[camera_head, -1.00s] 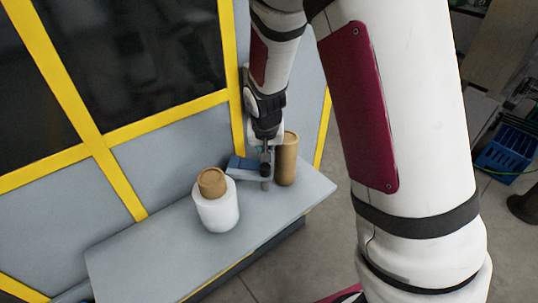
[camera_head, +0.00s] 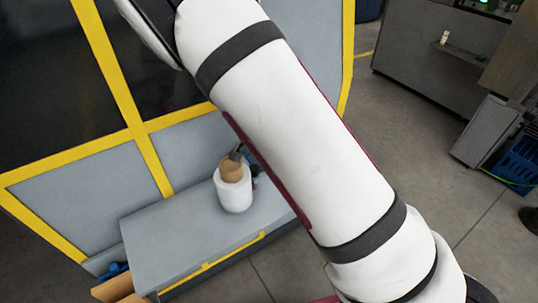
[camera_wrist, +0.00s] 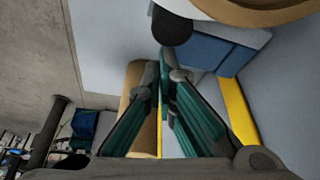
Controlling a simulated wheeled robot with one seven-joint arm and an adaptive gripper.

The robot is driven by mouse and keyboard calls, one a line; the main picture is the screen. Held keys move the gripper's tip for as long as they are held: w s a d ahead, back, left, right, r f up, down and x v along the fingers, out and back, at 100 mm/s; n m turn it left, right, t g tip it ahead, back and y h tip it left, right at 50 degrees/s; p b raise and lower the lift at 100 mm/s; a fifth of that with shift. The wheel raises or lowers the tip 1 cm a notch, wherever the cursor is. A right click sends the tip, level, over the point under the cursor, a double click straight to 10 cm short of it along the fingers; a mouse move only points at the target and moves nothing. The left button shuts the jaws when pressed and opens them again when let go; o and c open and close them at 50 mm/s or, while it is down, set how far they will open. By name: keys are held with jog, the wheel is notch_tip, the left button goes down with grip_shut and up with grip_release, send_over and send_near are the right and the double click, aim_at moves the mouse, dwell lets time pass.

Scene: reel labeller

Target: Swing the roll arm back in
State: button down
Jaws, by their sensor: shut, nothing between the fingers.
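The white roll (camera_head: 235,193) with a brown core (camera_head: 231,171) stands upright on the grey bench. A brown rim (camera_wrist: 262,14) shows close up at the top right of the wrist view. What looks like the roll arm is a pale bar with a dark round post (camera_wrist: 172,28) beside a blue block (camera_wrist: 208,50), also in the wrist view. My gripper (camera_wrist: 165,72) has teal-padded fingers shut on nothing, their tips below the dark post in the picture. A tan cylinder (camera_wrist: 133,90) stands partly behind the fingers. My arm hides most of this in the head view.
The grey bench (camera_head: 180,232) has bare top to the left of the roll. The yellow-framed machine wall (camera_head: 65,180) rises behind it. An open brown box (camera_head: 115,287) sits at lower left. Open floor and a blue crate (camera_head: 518,160) lie to the right.

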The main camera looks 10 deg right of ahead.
jog(key=shift+a, duration=0.3)
dwell(0.4)
